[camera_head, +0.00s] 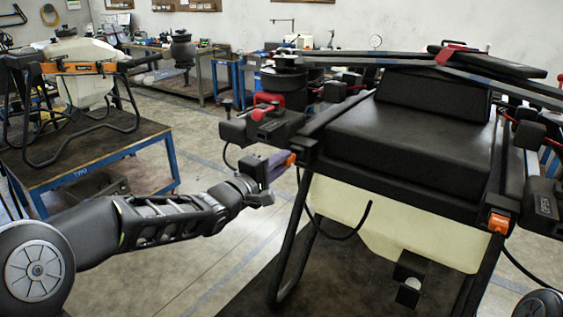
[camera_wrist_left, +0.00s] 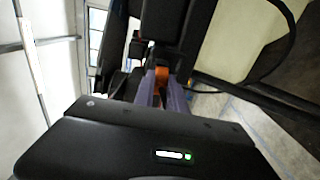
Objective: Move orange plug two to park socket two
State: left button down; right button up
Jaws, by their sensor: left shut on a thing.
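My left gripper (camera_head: 284,162) reaches in from the left to the near left corner of the black drone frame (camera_head: 310,150). Its purple-grey fingers are shut on an orange plug (camera_head: 291,159), which is at the side of the frame. In the left wrist view the fingers (camera_wrist_left: 164,88) close around the orange plug (camera_wrist_left: 162,76), partly hiding it. Whether the plug is still seated in a socket cannot be told. A second orange piece (camera_head: 498,222) sits at the drone's near right corner. No park socket can be made out clearly. My right gripper is out of view.
The drone has a pale tank (camera_head: 390,222), folded black arms on top and a hanging black cable (camera_head: 357,232) near the left corner. A blue-legged table (camera_head: 90,172) with another sprayer stands at left. Floor between the tables is clear.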

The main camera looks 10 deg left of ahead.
pick_arm(q)
jog(key=shift+x, duration=1.25)
jog(key=c, duration=1.3)
grip_release()
jog(key=shift+s+a, duration=0.1)
jog(key=b+v, duration=0.1)
jog(key=v, duration=0.6)
jog(key=shift+s+b, duration=0.25)
jog(key=shift+b, duration=0.1)
